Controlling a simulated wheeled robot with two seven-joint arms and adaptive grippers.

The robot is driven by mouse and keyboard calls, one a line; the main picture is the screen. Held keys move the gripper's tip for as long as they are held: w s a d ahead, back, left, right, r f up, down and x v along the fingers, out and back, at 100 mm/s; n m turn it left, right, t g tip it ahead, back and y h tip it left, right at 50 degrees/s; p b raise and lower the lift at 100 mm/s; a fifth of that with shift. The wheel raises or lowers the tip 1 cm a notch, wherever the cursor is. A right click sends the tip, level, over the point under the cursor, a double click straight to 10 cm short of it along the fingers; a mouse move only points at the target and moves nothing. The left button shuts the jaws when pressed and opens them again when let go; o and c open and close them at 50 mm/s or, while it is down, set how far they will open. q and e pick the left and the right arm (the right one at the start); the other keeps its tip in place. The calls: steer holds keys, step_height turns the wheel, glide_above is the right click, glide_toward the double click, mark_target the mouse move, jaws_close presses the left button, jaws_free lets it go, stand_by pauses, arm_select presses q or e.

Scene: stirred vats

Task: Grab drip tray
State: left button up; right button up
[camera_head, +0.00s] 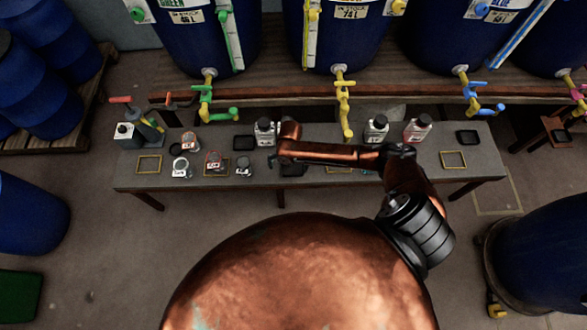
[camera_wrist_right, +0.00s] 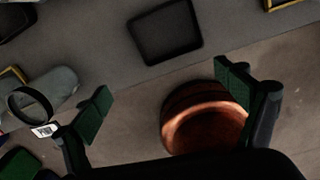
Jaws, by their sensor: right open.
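A black, shallow, square drip tray (camera_wrist_right: 165,30) lies on the grey bench close to its front edge. In the head view it shows only in part, as a dark patch (camera_head: 293,171) just below my right arm's copper end. My right gripper (camera_wrist_right: 163,80) is open and empty above the bench's front edge, its two green-padded fingers apart. In the wrist view the tray lies beyond the fingertips, not between them. In the head view my own arm mostly hides this gripper. Similar black trays lie on the bench at left of centre (camera_head: 243,142) and far right (camera_head: 468,137).
A grey cup (camera_wrist_right: 50,92) stands left of the gripper. Blue vats (camera_head: 340,35) with coloured taps (camera_head: 345,95) stand behind.

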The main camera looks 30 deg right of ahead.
mark_target(293, 169)
steer(key=shift+n+h, duration=0.3)
steer(key=shift+n, duration=0.5)
steer(key=w+d, duration=0.2)
steer(key=d, duration=0.1)
steer(key=shift+w+d, duration=0.15)
steer(key=shift+w, duration=0.05)
steer(key=f, duration=0.2)
steer(key=f+b, duration=0.1)
steer(key=f, duration=0.1)
steer(key=f+b, duration=0.1)
steer(key=f, duration=0.2)
steer(key=shift+s+d, duration=0.2)
steer(key=shift+s, duration=0.05)
arm_select(q)
steer(key=shift+s+f, duration=0.3)
steer(key=shift+f, duration=0.3)
steer(key=shift+s+f, duration=0.25)
steer(key=shift+f, duration=0.3)
arm_select(e)
steer(key=shift+c, duration=0.7)
steer(key=c, duration=1.1)
steer(key=shift+r, duration=0.1)
